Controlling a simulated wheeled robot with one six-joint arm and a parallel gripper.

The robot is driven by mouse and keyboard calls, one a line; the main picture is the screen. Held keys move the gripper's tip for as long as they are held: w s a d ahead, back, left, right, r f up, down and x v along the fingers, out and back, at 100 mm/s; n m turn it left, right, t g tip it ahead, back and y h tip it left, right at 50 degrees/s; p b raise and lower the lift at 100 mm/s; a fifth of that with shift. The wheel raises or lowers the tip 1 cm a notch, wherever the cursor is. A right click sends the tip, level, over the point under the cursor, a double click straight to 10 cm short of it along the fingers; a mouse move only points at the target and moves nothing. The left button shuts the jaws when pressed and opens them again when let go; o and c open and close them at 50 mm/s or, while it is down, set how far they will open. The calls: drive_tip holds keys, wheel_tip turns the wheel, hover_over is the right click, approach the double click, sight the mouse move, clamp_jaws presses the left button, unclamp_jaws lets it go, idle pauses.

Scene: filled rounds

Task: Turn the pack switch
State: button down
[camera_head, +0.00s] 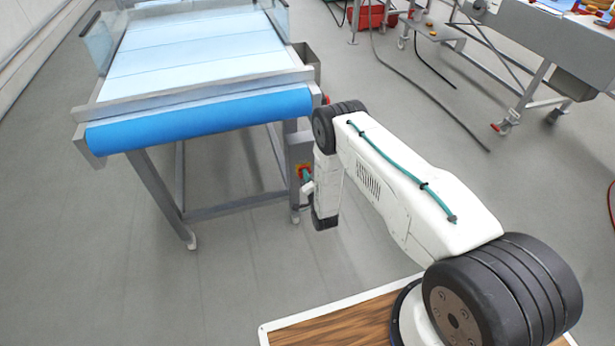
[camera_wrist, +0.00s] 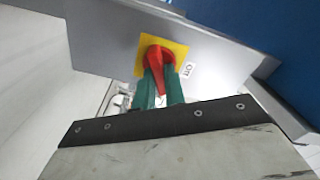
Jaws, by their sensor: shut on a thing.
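The pack switch (camera_wrist: 157,54) is a red rotary handle on a yellow plate, fixed to a grey metal box, in the wrist view. A label reading "ON" (camera_wrist: 187,69) is beside the plate. My gripper (camera_wrist: 160,82) has green fingers, which are shut on the red handle, one on each side. The handle's tip points down toward my gripper in the wrist view. In the head view the switch (camera_head: 303,169) is small, on the box under the conveyor's near right corner, with my gripper (camera_head: 307,177) at it. My arm hides part of the box.
The conveyor (camera_head: 200,106) with a blue roller front stands on grey legs at left. Another steel table (camera_head: 545,40) stands at upper right. A dark hose (camera_head: 430,95) lies on the floor. The grey floor between them is mostly clear.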

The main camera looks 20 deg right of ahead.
drive_tip(key=c, duration=1.5)
unclamp_jaws()
drive_tip(key=shift+o, duration=0.2)
drive_tip(key=shift+s, duration=0.1)
drive_tip(key=s, duration=0.7)
drive_tip(key=shift+s, duration=0.35)
